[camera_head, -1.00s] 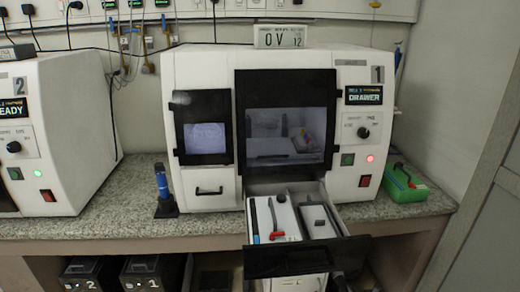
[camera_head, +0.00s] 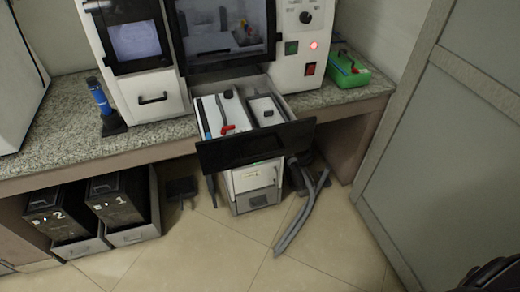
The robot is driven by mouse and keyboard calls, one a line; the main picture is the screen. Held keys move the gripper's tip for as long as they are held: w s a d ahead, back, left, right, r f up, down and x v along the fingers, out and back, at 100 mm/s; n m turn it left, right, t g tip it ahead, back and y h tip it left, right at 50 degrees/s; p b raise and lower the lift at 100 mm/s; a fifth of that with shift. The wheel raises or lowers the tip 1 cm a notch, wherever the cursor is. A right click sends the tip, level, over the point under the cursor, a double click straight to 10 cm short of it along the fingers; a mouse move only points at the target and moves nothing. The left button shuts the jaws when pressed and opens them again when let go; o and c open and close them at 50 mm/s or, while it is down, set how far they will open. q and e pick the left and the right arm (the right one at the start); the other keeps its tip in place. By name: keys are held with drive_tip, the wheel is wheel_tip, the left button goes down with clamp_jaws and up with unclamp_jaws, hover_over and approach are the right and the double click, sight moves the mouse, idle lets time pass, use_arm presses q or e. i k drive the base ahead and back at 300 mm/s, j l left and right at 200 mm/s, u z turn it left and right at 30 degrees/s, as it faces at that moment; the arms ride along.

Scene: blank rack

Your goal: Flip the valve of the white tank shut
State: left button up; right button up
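A white tank (camera_head: 212,113) sits in the left part of the open drawer (camera_head: 298,136) of the white machine. It has a black cap (camera_head: 228,94) on top and a red valve (camera_head: 228,130) near its front end. The valve's handle looks roughly crosswise, but it is too small to tell its exact setting. A second, pale tank (camera_head: 265,110) with a dark cap stands to the right in the same drawer.
The drawer's dark front panel (camera_head: 256,148) juts out past the granite counter (camera_head: 160,134). A blue-handled tool (camera_head: 101,98) and a green box (camera_head: 347,70) stand on the counter. Black boxes (camera_head: 119,197) and grey hoses (camera_head: 303,210) are below. A grey cabinet (camera_head: 455,140) bounds the right.

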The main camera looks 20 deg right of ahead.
sight(223, 132)
drive_tip(key=l+u, duration=0.2)
drive_tip(key=u, duration=0.15)
drive_tip(key=k+l+u, duration=0.1)
drive_tip(key=u, duration=0.3)
drive_tip(key=k+l+u, duration=0.15)
drive_tip(key=u, duration=0.2)
drive_tip(key=l, duration=0.1)
